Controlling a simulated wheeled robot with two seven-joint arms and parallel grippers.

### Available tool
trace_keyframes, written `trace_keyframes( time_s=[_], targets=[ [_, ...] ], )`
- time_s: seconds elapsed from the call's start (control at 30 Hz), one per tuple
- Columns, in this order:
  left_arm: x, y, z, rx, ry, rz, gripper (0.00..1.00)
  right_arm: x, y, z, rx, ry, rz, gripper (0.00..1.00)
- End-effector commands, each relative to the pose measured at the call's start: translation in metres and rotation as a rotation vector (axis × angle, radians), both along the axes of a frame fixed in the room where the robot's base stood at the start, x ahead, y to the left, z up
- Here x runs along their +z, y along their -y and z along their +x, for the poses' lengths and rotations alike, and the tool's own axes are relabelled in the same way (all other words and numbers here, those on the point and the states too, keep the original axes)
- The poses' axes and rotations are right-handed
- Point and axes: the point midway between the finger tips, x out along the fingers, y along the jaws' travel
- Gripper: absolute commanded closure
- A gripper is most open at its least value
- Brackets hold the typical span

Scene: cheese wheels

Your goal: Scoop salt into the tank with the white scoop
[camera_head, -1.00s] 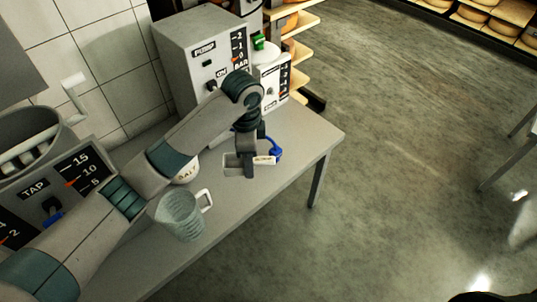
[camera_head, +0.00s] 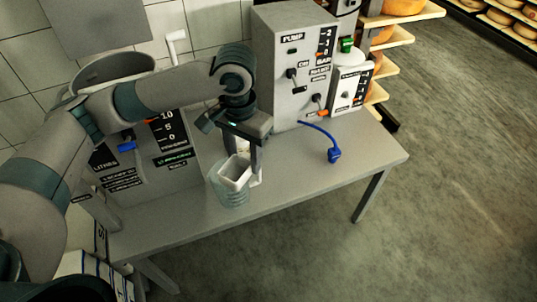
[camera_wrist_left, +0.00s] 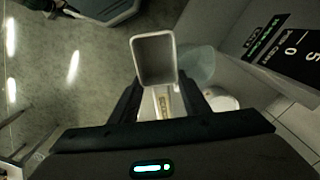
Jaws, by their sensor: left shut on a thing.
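My left gripper (camera_head: 254,165) is shut on the handle of the white scoop (camera_head: 235,173). The scoop's box-shaped bowl also shows in the left wrist view (camera_wrist_left: 155,60), its inside plain grey; I cannot tell whether salt is in it. In the head view the scoop overlaps the top of the clear jug (camera_head: 230,195); I cannot tell whether they touch. A grey round tank (camera_head: 88,73) stands at the left behind my left arm, partly hidden. A white rounded thing, perhaps the salt tub (camera_wrist_left: 221,100), shows in the wrist view behind a finger. My right gripper is not in view.
The grey table (camera_head: 310,180) is clear to the right of the jug, except for a blue cable and plug (camera_head: 334,155). A pump box (camera_head: 290,65) stands at the back.

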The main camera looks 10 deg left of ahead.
Motion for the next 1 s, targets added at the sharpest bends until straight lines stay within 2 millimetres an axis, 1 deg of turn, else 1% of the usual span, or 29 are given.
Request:
trace_keyframes(
  time_s=[0.03, 0.1, 0.2, 0.3, 0.43, 1.0],
  targets=[
    [-0.001, -0.01, -0.007, 0.056, 0.003, 0.003, 0.8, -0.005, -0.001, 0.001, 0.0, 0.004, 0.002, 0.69],
    [0.0, -0.019, -0.017, 0.133, 0.002, 0.003, 0.8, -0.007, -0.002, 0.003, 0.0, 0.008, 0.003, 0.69],
    [0.002, -0.028, -0.027, 0.218, 0.001, 0.001, 0.8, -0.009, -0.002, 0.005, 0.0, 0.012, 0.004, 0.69],
    [0.003, -0.033, -0.034, 0.268, 0.002, 0.001, 0.8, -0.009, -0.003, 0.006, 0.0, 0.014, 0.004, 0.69],
    [0.004, -0.035, -0.036, 0.293, 0.0, 0.0, 0.8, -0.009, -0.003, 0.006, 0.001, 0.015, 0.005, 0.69],
    [0.004, -0.035, -0.036, 0.292, 0.0, 0.0, 0.8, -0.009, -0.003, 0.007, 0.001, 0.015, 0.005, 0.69]
  ],
)
